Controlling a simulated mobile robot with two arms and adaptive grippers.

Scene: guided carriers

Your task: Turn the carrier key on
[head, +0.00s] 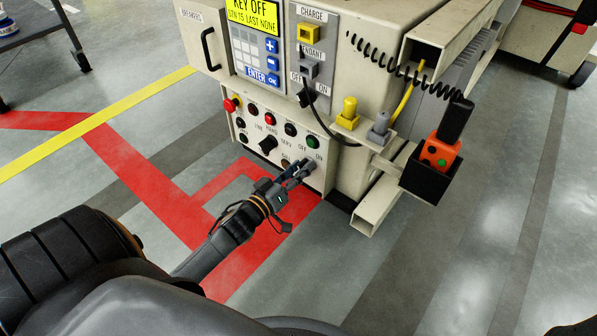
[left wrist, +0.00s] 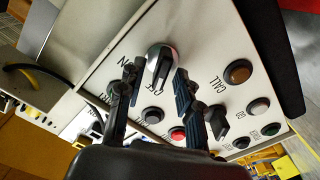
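The carrier's control panel (head: 270,137) faces me, and the display (head: 252,17) above it reads KEY OFF. In the left wrist view a silver round switch with a raised grip (left wrist: 160,62), which looks like the key switch, sits on the panel with ON lettered near it. My left gripper (head: 303,167) is at the lower right of the panel. In the left wrist view its fingers (left wrist: 157,75) are open, one on each side of the switch, with visible gaps. In the head view the gripper hides the switch. My right gripper is not in view.
A red emergency button (head: 231,104), a black selector knob (head: 268,145) and several push buttons share the panel. A black cable hangs above it. An orange pendant (head: 439,151) sits in a black holder at the right. Floor around is clear.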

